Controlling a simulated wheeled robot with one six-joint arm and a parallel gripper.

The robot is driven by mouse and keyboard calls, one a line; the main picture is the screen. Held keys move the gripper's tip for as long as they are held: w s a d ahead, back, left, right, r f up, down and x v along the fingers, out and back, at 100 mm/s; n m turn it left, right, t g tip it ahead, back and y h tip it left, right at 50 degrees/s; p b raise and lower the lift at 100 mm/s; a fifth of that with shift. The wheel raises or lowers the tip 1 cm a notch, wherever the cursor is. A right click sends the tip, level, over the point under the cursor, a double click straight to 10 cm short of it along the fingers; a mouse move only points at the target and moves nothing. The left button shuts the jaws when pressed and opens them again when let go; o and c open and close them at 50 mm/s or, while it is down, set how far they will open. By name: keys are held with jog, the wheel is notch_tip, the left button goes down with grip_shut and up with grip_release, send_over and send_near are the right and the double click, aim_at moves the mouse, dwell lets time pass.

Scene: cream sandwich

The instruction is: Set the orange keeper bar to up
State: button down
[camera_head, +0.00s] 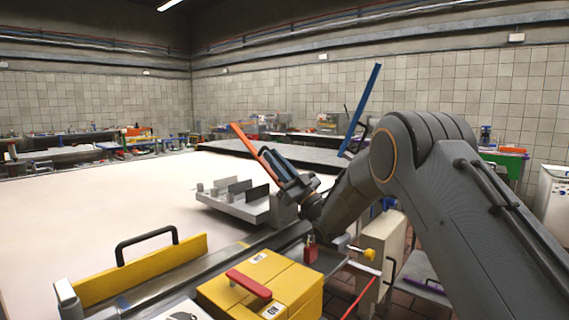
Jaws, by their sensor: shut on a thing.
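The orange keeper bar (243,139) is a thin flat bar near the middle of the head view. It is tilted, with its free end up and to the left. Its lower part runs down to my gripper (277,165), which is shut on it above the grey bracket. The fingers and wrist hide the bar's lower end and its pivot.
A grey bracket with upright plates (240,197) stands below the bar. A tall blue bar (362,108) rises to the right, behind my arm. A yellow plate with a black handle (145,265), a yellow box (260,285) and a red padlock (310,250) are in front.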

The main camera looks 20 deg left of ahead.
jog(key=shift+d+r, duration=0.15)
jog(key=shift+d, duration=0.1)
jog(key=c, duration=1.8)
grip_release()
jog(key=shift+w, duration=0.1)
jog(key=shift+a, duration=0.1)
jog(key=shift+s+d+f, duration=0.2)
jog(key=shift+d+f, duration=0.2)
jog(key=shift+f, duration=0.05)
jog(key=s+d+f+b, duration=0.1)
jog(key=s+d, duration=0.4)
jog(key=d, duration=0.7)
jog(key=shift+s+d, duration=0.15)
jog(key=shift+s, duration=0.15)
